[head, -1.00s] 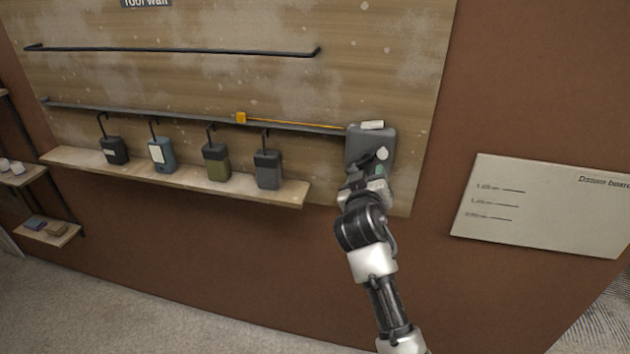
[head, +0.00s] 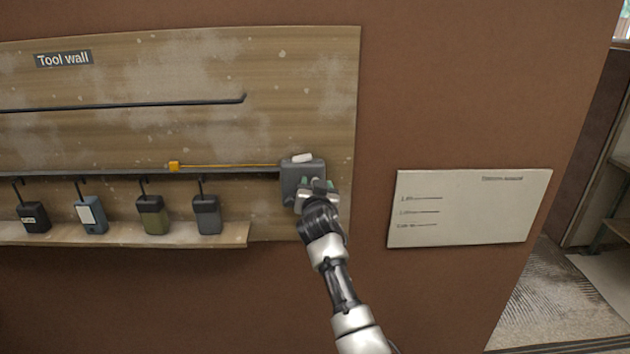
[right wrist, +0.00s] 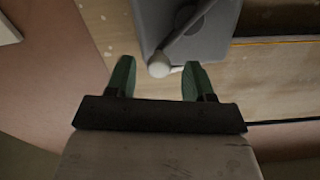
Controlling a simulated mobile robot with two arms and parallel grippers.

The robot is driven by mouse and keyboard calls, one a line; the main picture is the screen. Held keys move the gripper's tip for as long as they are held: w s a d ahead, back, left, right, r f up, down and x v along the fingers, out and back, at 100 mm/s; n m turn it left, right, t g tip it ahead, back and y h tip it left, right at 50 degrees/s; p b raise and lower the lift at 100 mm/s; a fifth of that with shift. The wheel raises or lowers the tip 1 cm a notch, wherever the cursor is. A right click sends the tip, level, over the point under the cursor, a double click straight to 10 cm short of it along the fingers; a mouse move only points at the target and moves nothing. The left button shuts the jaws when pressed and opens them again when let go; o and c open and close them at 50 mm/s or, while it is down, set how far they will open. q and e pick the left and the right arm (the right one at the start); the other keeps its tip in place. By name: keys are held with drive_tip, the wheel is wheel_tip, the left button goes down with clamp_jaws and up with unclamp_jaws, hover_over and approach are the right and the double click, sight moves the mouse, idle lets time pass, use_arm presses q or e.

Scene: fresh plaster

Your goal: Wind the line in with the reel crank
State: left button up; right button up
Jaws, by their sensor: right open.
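The grey reel housing (head: 291,178) is mounted at the right end of the tool wall's lower rail, with a white piece on its top. My right gripper (head: 320,183) is at the reel's lower right and hides the crank. In the right wrist view, its green fingertips (right wrist: 159,78) are open, with the crank's pale round knob (right wrist: 159,66) between their tips, not clamped. The crank arm (right wrist: 182,38) leads up to the hub on the reel. My left gripper is not in view.
Several handheld devices (head: 153,221) hang on hooks above a wooden shelf (head: 240,235), left of the reel. A white board (head: 470,208) is on the brown wall to the right. The wall between reel and board is clear. A doorway opens at far right.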

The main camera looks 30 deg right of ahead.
drive_tip(key=shift+x, duration=1.15)
drive_tip(key=c, duration=0.8)
drive_tip(key=shift+n, duration=0.4)
